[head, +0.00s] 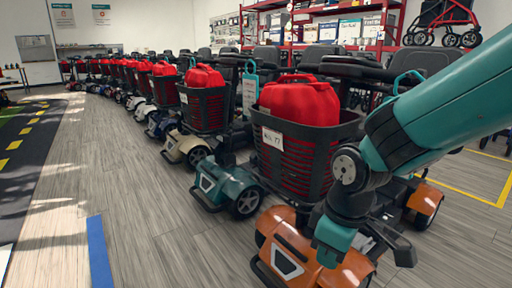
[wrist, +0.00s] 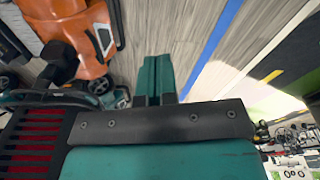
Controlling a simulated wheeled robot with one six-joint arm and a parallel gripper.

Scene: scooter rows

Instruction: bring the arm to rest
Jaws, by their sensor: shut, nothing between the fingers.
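My arm (head: 440,115) reaches in from the right in the head view, teal with dark joints, and bends down in front of the nearest scooter. My gripper shows in the wrist view (wrist: 157,62) as two teal fingers pressed together with nothing between them. In the head view the wrist end hangs low over the orange scooter (head: 289,256); the fingertips are hard to make out there. The orange scooter also shows in the wrist view (wrist: 78,30), to the left of the fingers. I cannot tell the gap between arm and scooter.
A teal scooter (head: 228,188) and a long row of others run to the back left. The wooden floor (head: 110,170) on the left is clear. Red shelving (head: 335,12) stands behind.

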